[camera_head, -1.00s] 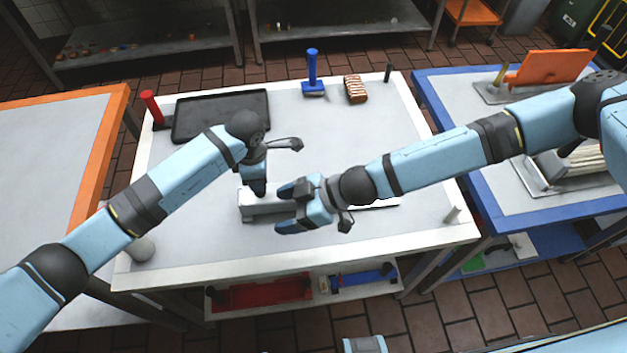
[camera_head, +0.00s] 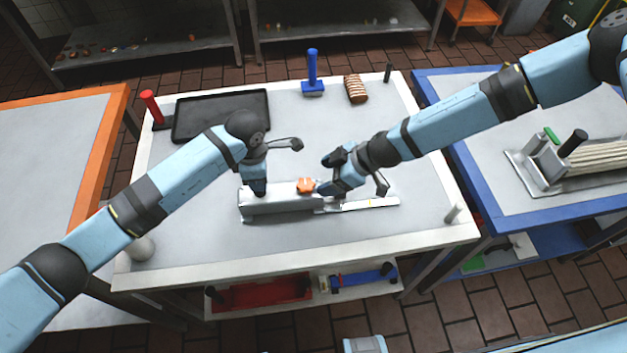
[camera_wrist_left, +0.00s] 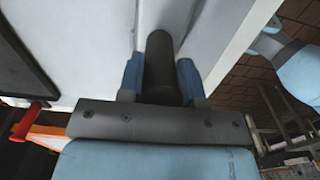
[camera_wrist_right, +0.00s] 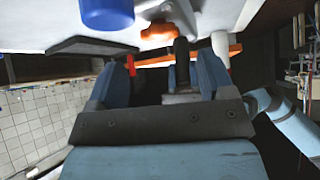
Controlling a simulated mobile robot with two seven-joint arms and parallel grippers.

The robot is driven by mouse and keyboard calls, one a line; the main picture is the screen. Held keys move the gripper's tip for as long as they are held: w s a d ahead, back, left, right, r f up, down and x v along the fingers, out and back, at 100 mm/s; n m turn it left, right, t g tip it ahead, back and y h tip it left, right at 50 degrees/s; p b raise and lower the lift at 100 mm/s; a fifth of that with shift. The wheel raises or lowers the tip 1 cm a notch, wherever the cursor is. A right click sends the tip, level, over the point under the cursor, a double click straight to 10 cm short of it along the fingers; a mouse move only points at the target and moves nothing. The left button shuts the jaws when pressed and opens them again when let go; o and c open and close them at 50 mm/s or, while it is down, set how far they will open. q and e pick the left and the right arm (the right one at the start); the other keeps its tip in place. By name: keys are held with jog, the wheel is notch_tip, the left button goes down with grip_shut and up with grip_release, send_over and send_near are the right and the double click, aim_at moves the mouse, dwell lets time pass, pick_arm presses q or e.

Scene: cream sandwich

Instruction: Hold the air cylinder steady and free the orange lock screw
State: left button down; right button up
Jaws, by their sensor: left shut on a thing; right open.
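The air cylinder (camera_head: 285,202), a long silver body, lies in the middle of the white table. The orange lock screw (camera_head: 305,185) sits on top near its middle; it also shows in the right wrist view (camera_wrist_right: 158,31). My left gripper (camera_head: 256,188) is shut at the body's left end. The left wrist view shows a black rounded handle (camera_wrist_left: 160,62) between its fingers. My right gripper (camera_head: 335,172) is open, just right of the screw and above the body. Whether it touches the body is unclear.
On the table (camera_head: 370,250) are a dark tray (camera_head: 220,112), a blue-handled tool (camera_head: 313,75), a brown striped block (camera_head: 355,89) and a red-handled tool (camera_head: 152,106). A similar silver device (camera_head: 547,165) stands on the blue-edged table at right. The front of the white table is clear.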

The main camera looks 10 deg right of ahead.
aim_at(308, 184)
jog(key=x, duration=0.5)
jog(key=c, duration=0.9)
